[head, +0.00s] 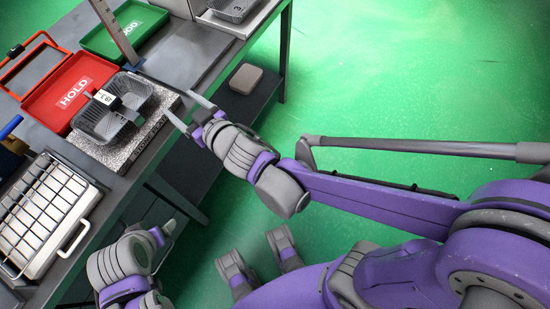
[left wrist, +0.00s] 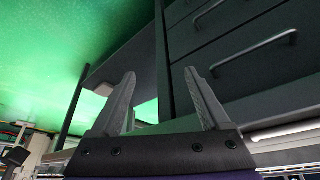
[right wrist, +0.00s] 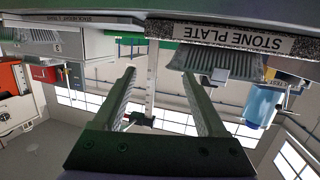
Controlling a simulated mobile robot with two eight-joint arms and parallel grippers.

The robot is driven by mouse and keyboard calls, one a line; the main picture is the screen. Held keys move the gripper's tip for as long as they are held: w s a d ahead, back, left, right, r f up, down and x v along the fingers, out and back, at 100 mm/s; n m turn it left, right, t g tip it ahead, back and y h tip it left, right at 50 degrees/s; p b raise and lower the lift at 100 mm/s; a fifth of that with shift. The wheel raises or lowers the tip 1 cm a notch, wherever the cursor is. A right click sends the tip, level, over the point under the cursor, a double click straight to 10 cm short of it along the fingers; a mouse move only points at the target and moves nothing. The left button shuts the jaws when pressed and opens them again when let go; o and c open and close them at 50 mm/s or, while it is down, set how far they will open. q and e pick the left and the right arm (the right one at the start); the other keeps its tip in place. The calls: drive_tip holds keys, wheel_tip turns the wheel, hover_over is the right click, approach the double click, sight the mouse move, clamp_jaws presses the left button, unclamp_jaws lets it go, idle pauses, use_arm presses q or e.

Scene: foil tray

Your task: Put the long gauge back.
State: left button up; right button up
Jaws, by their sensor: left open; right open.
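A long pale ruler-like gauge (head: 115,30) stands at the back of the bench with a dark piece at its near end. A pale upright strip, probably the same gauge, shows between the fingers in the right wrist view (right wrist: 151,85). A small black gauge with a white display (head: 106,97) sits across a foil tray (head: 133,113) on the speckled stone plate (head: 150,135). My right gripper (head: 187,108) is open and empty, just right of the stone plate. My left gripper (left wrist: 163,90) is open and empty, low beside the bench drawers.
A red HOLD tray (head: 48,108) and a green tray (head: 135,22) lie behind the foil tray. A wire rack (head: 45,215) stands at the front left. Another foil tray (head: 235,8) is at the far end. The bench top right of the green tray is bare.

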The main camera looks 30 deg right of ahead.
drive_tip(key=s+d+f+m+g+h, duration=0.2)
drive_tip(key=s+d+f+g+h, duration=0.15)
drive_tip(key=s+d, duration=0.35)
drive_tip(key=s+d+f+m+g+h, duration=0.25)
drive_tip(key=s+d+f, duration=0.2)
drive_tip(key=d, duration=0.45)
drive_tip(key=s+d+f+g, duration=0.1)
drive_tip(key=s+f+g, duration=0.2)
drive_tip(key=s, duration=0.5)
drive_tip(key=shift+s+d+f+g+y, duration=0.2)
drive_tip(key=shift+s+f+g+y, duration=0.05)
drive_tip(key=shift+s+g+y, duration=0.05)
drive_tip(key=shift+s+f+n, duration=0.1)
drive_tip(key=shift+s+n, duration=0.15)
drive_tip(key=shift+s, duration=0.1)
drive_tip(key=shift+c, duration=0.3)
